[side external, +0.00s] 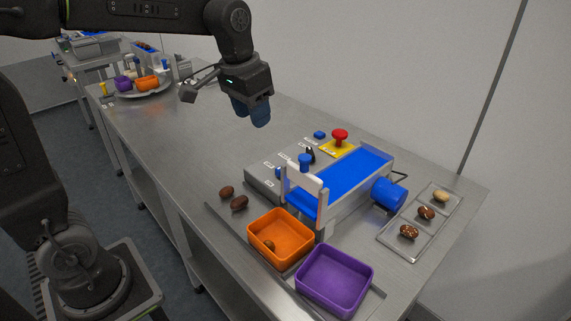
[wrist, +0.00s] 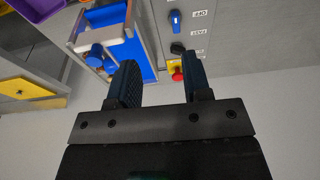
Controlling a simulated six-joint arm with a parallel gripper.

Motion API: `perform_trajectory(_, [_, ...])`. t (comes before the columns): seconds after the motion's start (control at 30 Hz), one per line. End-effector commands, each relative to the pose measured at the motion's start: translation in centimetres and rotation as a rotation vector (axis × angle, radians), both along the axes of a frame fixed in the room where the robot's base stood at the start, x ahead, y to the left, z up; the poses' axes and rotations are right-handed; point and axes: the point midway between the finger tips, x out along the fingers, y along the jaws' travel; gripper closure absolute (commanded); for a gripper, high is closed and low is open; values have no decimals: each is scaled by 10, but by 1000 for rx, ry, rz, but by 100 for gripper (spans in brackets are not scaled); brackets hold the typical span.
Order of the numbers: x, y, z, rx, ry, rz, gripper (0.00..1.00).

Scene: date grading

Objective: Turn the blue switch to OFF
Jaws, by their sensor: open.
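The blue switch (wrist: 175,21) is on the grey control panel (wrist: 210,45), at the top of the wrist view. It carries a pale mark, and printed labels including OFF lie to its right. In the side view a small blue piece (side external: 279,172) on the panel's near part looks like this switch, partly hidden by the white gate. My gripper (side external: 251,114) is open and empty, high above the table and apart from the panel. Its two dark fingers (wrist: 161,82) show in the wrist view with a gap between them, well below the switch in the picture.
A black knob (wrist: 178,48) and a red button (wrist: 177,75) share the panel. A blue conveyor belt (side external: 357,171) and white gate (side external: 304,176) stand beside it. Orange (side external: 281,225) and purple (side external: 335,293) bins are in front. Dates lie at left and on a tray (side external: 388,240).

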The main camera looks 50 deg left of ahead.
Motion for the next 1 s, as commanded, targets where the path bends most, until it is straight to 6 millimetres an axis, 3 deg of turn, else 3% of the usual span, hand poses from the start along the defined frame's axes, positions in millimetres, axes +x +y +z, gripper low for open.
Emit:
perform_trajectory(0.1, [43, 10, -16, -3, 77, 2, 55])
perform_trajectory(0.33, [95, 25, -45, -11, 171, 1, 55])
perform_trajectory(0.67, [107, 29, -70, -14, 198, 0, 55])
perform_trajectory(1.0, [106, 28, -138, -14, 198, 0, 55])
